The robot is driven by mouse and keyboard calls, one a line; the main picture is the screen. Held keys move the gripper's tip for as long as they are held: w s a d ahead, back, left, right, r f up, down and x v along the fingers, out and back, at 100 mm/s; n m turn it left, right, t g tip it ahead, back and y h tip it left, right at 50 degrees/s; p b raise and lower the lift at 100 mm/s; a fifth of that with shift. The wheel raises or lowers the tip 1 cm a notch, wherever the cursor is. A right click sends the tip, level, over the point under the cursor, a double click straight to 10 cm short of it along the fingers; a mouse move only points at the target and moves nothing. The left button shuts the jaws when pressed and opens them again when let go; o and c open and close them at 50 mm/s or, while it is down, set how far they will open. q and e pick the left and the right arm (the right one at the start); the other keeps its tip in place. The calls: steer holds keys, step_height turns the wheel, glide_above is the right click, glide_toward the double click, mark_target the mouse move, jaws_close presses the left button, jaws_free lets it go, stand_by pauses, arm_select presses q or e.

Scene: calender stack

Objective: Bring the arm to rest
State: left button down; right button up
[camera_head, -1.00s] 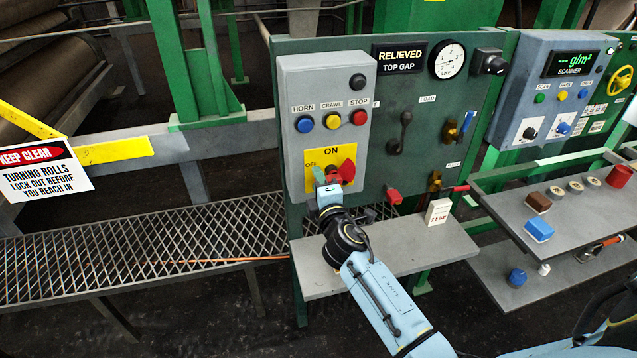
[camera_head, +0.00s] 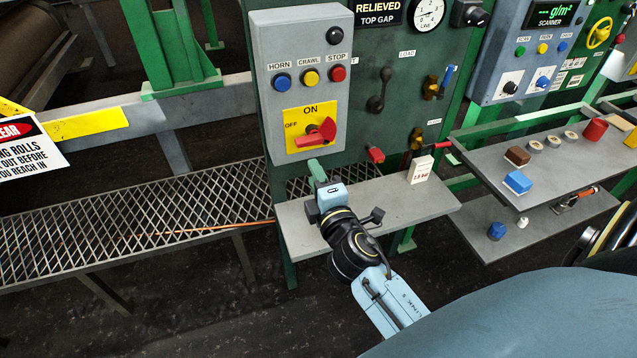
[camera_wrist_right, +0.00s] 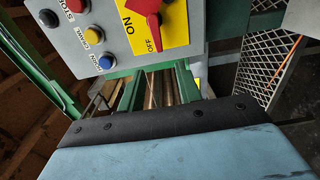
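My right gripper (camera_head: 317,175) is in front of the shelf under the control panel, just below the grey switch box (camera_head: 343,60). Its narrow green tip points up toward the box and appears apart from the red rotary switch (camera_head: 318,131). Nothing is seen held, but its finger gap cannot be made out. In the right wrist view, the blue and black gripper body fills the bottom. The red switch (camera_wrist_right: 146,8) and its yellow ON/OFF plate show beyond it, upside down. My left gripper is not in view.
A grey shelf (camera_head: 390,205) carries a small white block (camera_head: 420,169). Panel levers and a red knob (camera_head: 375,154) stick out nearby. At right, a second shelf (camera_head: 560,165) holds several small items. A mesh walkway (camera_head: 130,225) lies left. Open floor lies in front.

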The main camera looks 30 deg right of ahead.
steer(key=shift+s+a, duration=0.15)
steer(key=shift+s, duration=0.5)
steer(key=s+a+f+m+g+y+b, duration=0.1)
steer(key=s+f+m+g, duration=0.15)
steer(key=f, duration=0.95)
steer(key=s+a+f+m+g+y+b, duration=0.1)
steer(key=s+a+f+g, duration=0.2)
steer(key=f, duration=0.8)
steer(key=s+f+m+g+y+b, duration=0.1)
steer(key=s+f+m+g, duration=0.3)
steer(key=f, duration=0.8)
steer(key=s+f+m+g+b, duration=0.1)
steer(key=s+f+g, duration=0.1)
steer(key=s+f, duration=0.5)
steer(key=s+d+f+m+g, duration=0.1)
steer(key=s+f, duration=0.5)
steer(key=s, duration=0.8)
steer(key=s+f+m+g+y+b, duration=0.1)
steer(key=s+f+m+g, duration=0.2)
steer(key=s+f, duration=0.4)
steer(key=s+g, duration=0.1)
steer(key=s, duration=0.2)
steer(key=shift+s+d+f+b, duration=0.15)
steer(key=shift+d+f+b, duration=0.2)
steer(key=shift+d, duration=0.05)
steer(key=shift+m, duration=0.25)
